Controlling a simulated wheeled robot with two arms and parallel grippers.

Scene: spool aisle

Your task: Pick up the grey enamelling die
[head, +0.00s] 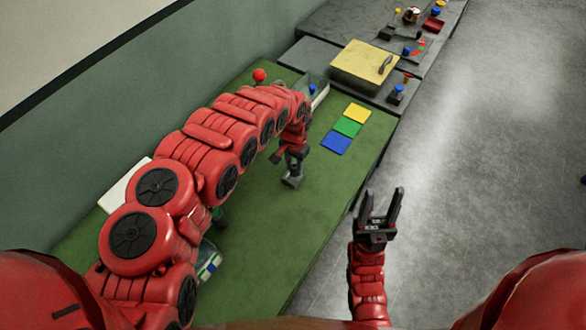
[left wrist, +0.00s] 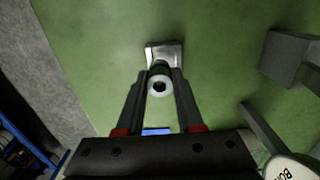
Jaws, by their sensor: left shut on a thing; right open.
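The grey enamelling die, as I take it, has a square grey foot (left wrist: 168,52) and a round pale top with a dark hole (left wrist: 160,85). In the head view its grey foot (head: 292,182) shows just below my left gripper (head: 293,157), over the green bench top. My left gripper (left wrist: 160,76) is shut on it, one finger on each side in the left wrist view. I cannot tell whether the foot touches the bench. My right gripper (head: 382,194) is open and empty, to the right of the green bench.
Blue (head: 335,143), green (head: 348,127) and yellow (head: 358,112) squares lie right of the left gripper. A clear-walled tray (head: 316,88) stands behind. A grey block (left wrist: 288,57) shows in the left wrist view. The bench's front middle is clear.

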